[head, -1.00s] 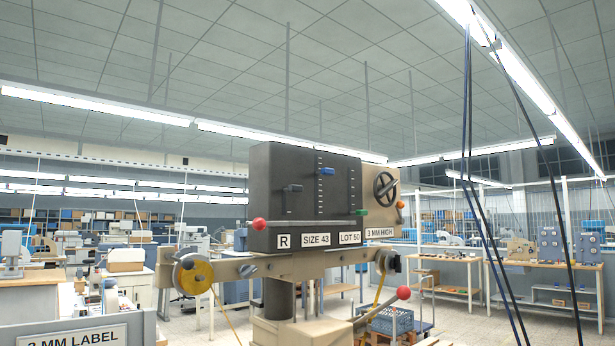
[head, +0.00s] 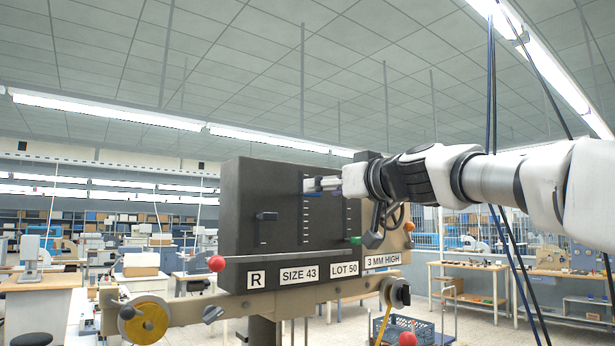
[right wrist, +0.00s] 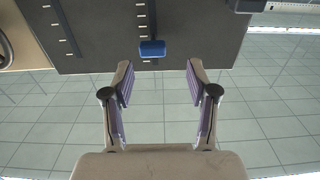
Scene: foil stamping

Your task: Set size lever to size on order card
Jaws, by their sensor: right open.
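The black panel (head: 245,190) shows tick-marked slots. A blue lever knob (right wrist: 152,48) sits on one slot in the right wrist view; in the head view my right gripper covers most of it. My right gripper (head: 312,184) is in front of the upper middle slot. In the right wrist view its fingers (right wrist: 158,82) are open and empty, with the blue knob just beyond the tips, slightly left of centre. A black lever (head: 267,216) is in the left slot and a green lever (head: 355,240) low at right. A card (head: 299,274) reads SIZE 43.
Other cards read R (head: 256,279), LOT 50 (head: 344,269) and 3 MM HIGH (head: 383,261). A red ball knob (head: 217,263) sticks out at the panel's lower left. A foil reel (head: 144,320) is below left. Cables hang at right.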

